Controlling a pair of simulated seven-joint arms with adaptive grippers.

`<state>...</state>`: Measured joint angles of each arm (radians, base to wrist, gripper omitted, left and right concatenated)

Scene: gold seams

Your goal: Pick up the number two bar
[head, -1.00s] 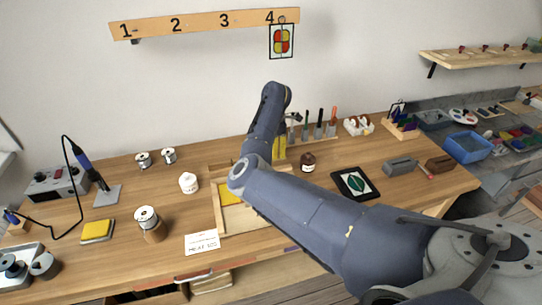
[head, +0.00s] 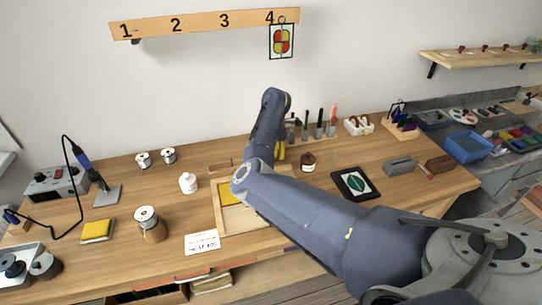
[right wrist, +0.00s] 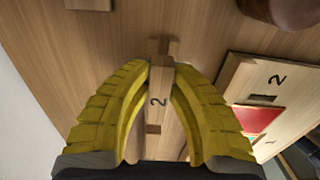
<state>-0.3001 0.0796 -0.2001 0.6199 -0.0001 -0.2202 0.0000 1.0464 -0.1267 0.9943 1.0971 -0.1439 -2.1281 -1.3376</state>
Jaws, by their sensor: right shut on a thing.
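The number two bar (right wrist: 158,98) is a narrow pale wooden piece with a dark "2" on it, in the middle of the right wrist view. My right gripper (right wrist: 162,66) has two curved yellow fingers shut on the bar, one along each side. In the head view only a bit of my right gripper's yellow (head: 281,151) shows behind my arm, and I cannot make out the bar there. I cannot tell whether the bar is clear of the table. My left gripper is not in view.
A wooden frame (head: 218,218) lies on the bench, partly behind my arm. A brown bottle (head: 308,162) and upright tools (head: 319,130) stand near the gripper. A white bottle (head: 188,183) stands to the left. A numbered rail (head: 200,24) hangs on the wall.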

